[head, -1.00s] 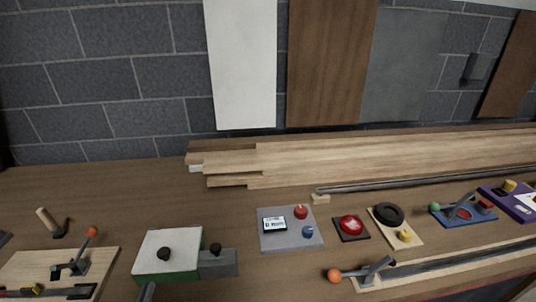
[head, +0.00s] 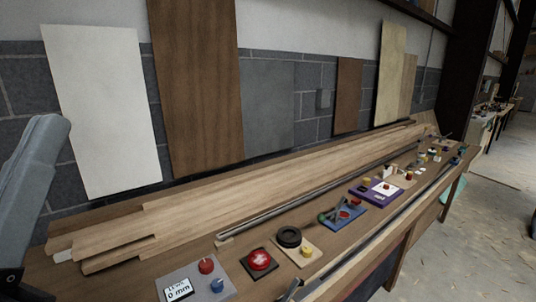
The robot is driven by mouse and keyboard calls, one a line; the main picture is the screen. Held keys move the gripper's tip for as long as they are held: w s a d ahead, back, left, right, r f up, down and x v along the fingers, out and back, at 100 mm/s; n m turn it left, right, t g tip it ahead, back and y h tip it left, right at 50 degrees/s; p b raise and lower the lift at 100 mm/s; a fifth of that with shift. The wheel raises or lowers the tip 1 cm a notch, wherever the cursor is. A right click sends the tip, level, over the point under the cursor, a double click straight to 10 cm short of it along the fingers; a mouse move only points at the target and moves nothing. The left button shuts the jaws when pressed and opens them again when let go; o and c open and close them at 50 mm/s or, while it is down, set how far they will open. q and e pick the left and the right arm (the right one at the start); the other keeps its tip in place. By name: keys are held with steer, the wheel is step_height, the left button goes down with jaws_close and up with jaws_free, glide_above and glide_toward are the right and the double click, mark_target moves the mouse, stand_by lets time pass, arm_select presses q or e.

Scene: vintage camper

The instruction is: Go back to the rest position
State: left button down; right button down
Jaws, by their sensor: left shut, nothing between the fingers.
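My right gripper is not in view.
The wooden bench (head: 120,285) runs to the right. On it are long planks (head: 250,200), a grey plate with a display (head: 178,289), a red button (head: 259,259), a black ring (head: 289,237) and a purple box (head: 372,194). Boards (head: 105,110) lean on the wall.

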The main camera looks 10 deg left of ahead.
arm_select(q)
step_height(320, 180, up, 36)
steer(key=m+h+p, duration=0.1)
steer(key=m+p, duration=0.1)
steer(key=p, duration=3.5)
step_height(320, 180, down, 26)
steer(key=b, duration=2.6)
steer(key=shift+w+d+f+b, duration=0.2)
steer(key=shift+d+f+b, duration=0.05)
steer(key=shift+b, duration=0.15)
